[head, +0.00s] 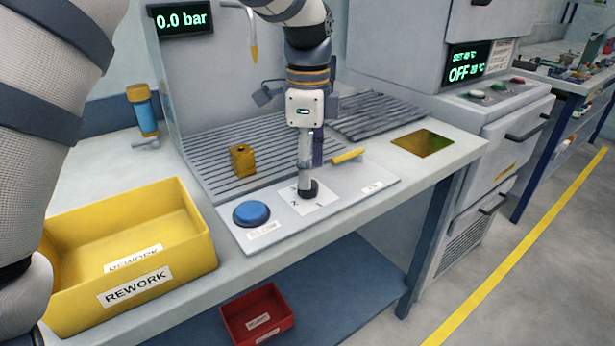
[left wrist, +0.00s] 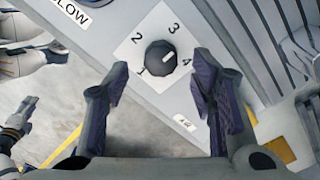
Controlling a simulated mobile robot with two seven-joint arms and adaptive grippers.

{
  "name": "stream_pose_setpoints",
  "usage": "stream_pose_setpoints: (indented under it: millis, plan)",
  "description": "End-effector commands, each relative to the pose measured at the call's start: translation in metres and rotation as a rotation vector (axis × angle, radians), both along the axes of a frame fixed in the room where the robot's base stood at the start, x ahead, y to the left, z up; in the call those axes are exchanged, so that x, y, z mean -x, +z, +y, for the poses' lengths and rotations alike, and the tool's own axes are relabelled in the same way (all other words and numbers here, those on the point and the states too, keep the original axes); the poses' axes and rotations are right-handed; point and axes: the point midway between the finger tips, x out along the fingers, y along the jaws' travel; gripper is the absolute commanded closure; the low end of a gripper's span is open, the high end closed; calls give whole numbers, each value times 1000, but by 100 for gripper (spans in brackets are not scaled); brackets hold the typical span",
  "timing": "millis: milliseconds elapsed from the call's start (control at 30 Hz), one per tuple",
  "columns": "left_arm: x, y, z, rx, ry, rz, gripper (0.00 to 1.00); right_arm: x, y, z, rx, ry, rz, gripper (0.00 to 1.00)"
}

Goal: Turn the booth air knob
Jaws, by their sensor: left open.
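The booth air knob (left wrist: 160,57) is a round black dial on a white plate marked 1 to 4. Its white mark points towards the side between 3 and 4 in the left wrist view. In the head view the knob (head: 308,190) sits on the grey front panel (head: 345,196), directly below my left gripper (head: 308,176). In the left wrist view the left gripper (left wrist: 160,66) is open, with one finger on each side of the knob and nothing held. Whether the fingertips touch it I cannot tell. The pressure display (head: 181,19) reads 0.0 bar.
A blue button (head: 251,213) is left of the knob. A brass-coloured block (head: 242,160) stands on the slatted rack (head: 205,150) behind. A yellow REWORK bin (head: 190,235) is at left, and a yellow bar (head: 347,155) lies right of the gripper. A red bin (head: 258,318) is below.

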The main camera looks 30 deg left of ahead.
Motion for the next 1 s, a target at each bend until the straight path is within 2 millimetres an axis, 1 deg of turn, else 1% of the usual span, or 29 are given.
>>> stream_pose_setpoints:
  millis: [33,100,200,300,467,500,567,600,667,700,1000]
  plan:
    - [1,-10,0,-1,0,4,49,0,0,0,0,0,0,60]
    - [0,-21,0,0,1,2,49,0,0,0,0,0,1,60]
    - [0,-31,0,0,1,1,49,0,0,0,0,0,1,60]
    - [0,-34,0,1,1,-1,49,0,0,0,0,0,1,60]
    - [0,-34,0,1,1,-1,49,0,0,0,0,0,0,60]
    - [0,-34,0,1,1,-1,51,0,0,0,0,0,0,60]
    - [0,-34,0,1,1,-1,65,0,0,0,0,0,0,60]
    - [0,-34,0,1,1,-1,74,0,0,0,0,0,0,60]
    - [0,-34,0,1,1,-1,87,0,0,0,0,0,0,60]
    - [0,-34,0,1,1,-1,96,0,0,0,0,0,0,60]
    - [0,-33,0,1,23,-1,97,-1,1,0,0,0,-5,60]
